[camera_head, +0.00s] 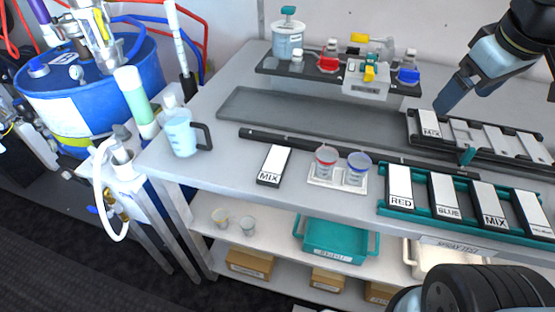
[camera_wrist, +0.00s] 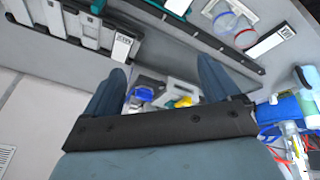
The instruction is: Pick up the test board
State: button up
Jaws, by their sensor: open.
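Several white boards with dark edges are in view. One labelled MIX (camera_head: 273,165) lies alone on the table left of two cups, and shows at the upper right of the wrist view (camera_wrist: 271,42). Labelled boards, including RED (camera_head: 400,187), BLUE (camera_head: 446,197) and MIX (camera_head: 490,206), lie in a teal rack (camera_head: 425,210). More boards, one labelled MIX (camera_head: 430,124), lie in a dark rack (camera_head: 415,140) at the right. My gripper (camera_wrist: 160,78) is open and empty. In the camera_head view, it hangs at the upper right, above the dark rack's far side.
Red (camera_head: 326,161) and blue (camera_head: 357,168) cups stand on a small white tray. A clear jug (camera_head: 181,133) is at the left. A dark rear tray (camera_head: 310,77) holds bottles and a grey block. A dark bar (camera_head: 330,148) crosses the table. A blue drum (camera_head: 95,95) stands left.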

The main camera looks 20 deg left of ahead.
jog(key=w+a+f+n+g, duration=0.1)
jog(key=w+a+n, duration=0.2)
jog(key=a+n, duration=0.45)
jog(key=n+g, duration=0.3)
jog(key=n, duration=1.8)
send_over(275, 161)
notch_tip(275, 161, down, 10)
jog(key=shift+h, duration=0.4)
notch_tip(275, 161, down, 13)
jog(key=shift+d+f, duration=0.1)
jog(key=shift+f, duration=0.05)
jog(key=c, duration=1.2)
jog(key=shift+o, duration=0.2)
